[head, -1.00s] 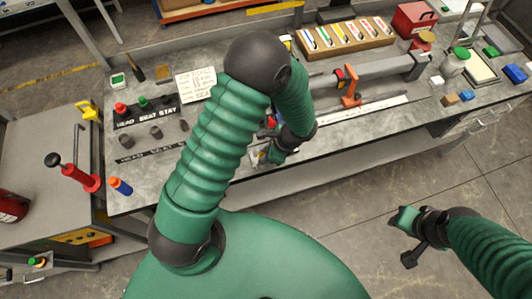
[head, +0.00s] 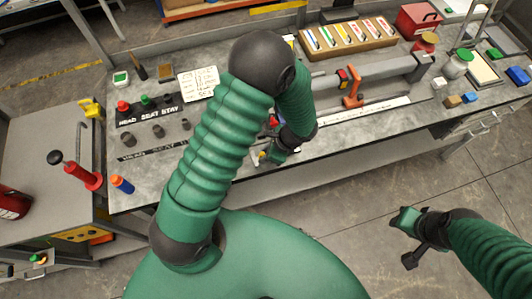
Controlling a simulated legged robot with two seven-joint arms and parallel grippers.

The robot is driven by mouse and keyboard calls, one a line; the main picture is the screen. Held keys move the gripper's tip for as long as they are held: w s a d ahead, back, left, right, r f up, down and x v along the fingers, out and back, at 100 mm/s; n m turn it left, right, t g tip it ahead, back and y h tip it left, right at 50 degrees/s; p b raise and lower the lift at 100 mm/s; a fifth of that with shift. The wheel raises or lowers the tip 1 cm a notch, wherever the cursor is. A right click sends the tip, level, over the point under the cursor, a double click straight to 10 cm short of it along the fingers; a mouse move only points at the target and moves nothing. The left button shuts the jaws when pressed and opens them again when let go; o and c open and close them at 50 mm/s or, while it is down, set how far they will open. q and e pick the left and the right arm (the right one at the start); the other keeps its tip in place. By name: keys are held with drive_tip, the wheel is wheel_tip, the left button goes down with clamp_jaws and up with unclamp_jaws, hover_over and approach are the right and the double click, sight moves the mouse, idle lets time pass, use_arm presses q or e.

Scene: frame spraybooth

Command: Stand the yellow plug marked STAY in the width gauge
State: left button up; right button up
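My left gripper (head: 264,157) points down over the front edge of the grey bench, partly behind my own arm. A small yellow bit (head: 255,158) shows at its fingertips; it may be the yellow plug, but its mark is too small to read. Whether the fingers grip it is unclear. A black rack (head: 147,112) lettered HEAD, SEAT, STAY carries a red plug (head: 122,106) and a green plug (head: 145,101); no yellow plug shows at STAY. I cannot identify the width gauge for certain. My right gripper (head: 405,240) is open and empty, over the floor.
Several dark round pieces stand on the bench before the rack. A written card (head: 198,84) lies behind it. A grey bar fixture with an orange clamp (head: 353,90) and a wooden tray (head: 348,43) stand right of my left arm. A blue-orange cylinder (head: 122,185) stands left.

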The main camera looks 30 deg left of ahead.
use_arm(q)
drive_tip(key=o, duration=0.5)
drive_tip(key=shift+f, duration=0.1)
drive_tip(key=shift+c, duration=0.2)
drive_tip(key=shift+s, duration=0.1)
